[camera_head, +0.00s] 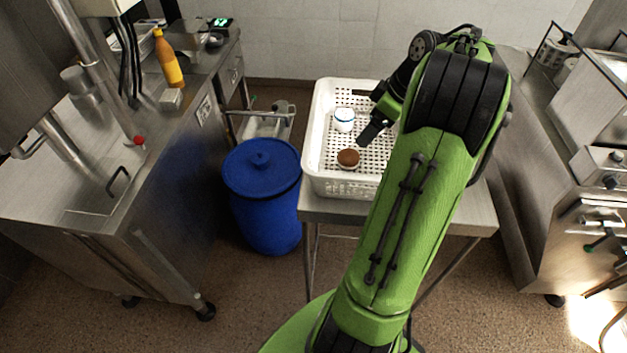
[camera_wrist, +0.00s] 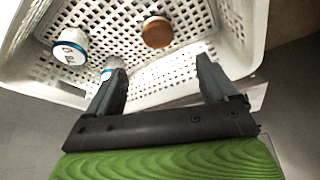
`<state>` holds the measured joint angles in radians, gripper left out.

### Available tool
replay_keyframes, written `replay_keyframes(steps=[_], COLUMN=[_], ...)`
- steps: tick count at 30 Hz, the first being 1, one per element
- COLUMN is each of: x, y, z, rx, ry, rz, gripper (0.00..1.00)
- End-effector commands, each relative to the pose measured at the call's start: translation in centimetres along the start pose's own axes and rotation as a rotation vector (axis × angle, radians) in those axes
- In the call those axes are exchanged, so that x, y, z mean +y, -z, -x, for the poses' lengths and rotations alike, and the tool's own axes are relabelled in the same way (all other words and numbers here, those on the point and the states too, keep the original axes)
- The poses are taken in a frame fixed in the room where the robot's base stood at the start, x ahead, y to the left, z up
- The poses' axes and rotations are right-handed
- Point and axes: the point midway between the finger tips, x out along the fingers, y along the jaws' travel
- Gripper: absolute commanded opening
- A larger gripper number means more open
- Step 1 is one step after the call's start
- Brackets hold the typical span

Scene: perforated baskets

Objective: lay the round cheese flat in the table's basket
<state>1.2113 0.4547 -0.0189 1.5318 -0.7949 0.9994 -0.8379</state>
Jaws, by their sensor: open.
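The white perforated basket (camera_head: 312,150) stands on a metal table (camera_head: 470,212); its wall also shows in the wrist view (camera_wrist: 236,45). Inside is a white round piece with a blue band (camera_head: 344,120), which shows as a labelled cylinder in the wrist view (camera_wrist: 72,46). A brown-topped round piece (camera_head: 348,158) lies nearer the front; it also shows in the wrist view (camera_wrist: 157,33). A second white-and-blue piece (camera_wrist: 114,66) is partly behind my left finger. I cannot tell which is the cheese. My gripper (camera_wrist: 160,70) is open over the basket, with nothing clearly between its fingers.
A blue lidded barrel (camera_head: 262,180) stands left of the table. A steel counter (camera_head: 150,165) with an orange bottle (camera_head: 167,60) is further left. Steel kitchen equipment (camera_head: 570,150) stands close on the right. My arm covers the basket's right side in the head view.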

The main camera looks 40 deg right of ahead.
Motion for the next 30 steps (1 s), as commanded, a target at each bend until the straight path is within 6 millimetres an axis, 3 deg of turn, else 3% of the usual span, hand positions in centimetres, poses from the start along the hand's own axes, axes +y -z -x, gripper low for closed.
replay_keyframes(steps=[2,4,6,8,11,12,15,18,21,30], x=[-2.3,-6.3,-11.5,-16.2,-24.2,-27.0,-32.0,-34.3,-34.9,-34.9], y=[3.0,6.6,9.7,11.2,11.3,10.5,7.4,4.5,3.1,3.0], z=[0.5,1.1,1.8,2.4,3.4,3.7,4.1,3.9,3.7,3.6], rx=[-0.009,-0.022,-0.031,-0.031,-0.012,0.004,0.047,0.085,0.103,0.103], ry=[-0.008,-0.022,-0.044,-0.065,-0.100,-0.112,-0.131,-0.136,-0.137,-0.138], rz=[0.003,-0.013,-0.044,-0.076,-0.128,-0.150,-0.210,-0.256,-0.284,-0.292], gripper=[0.86,0.86,0.86,0.86,0.86,0.86,0.86,0.86,0.86,0.86])
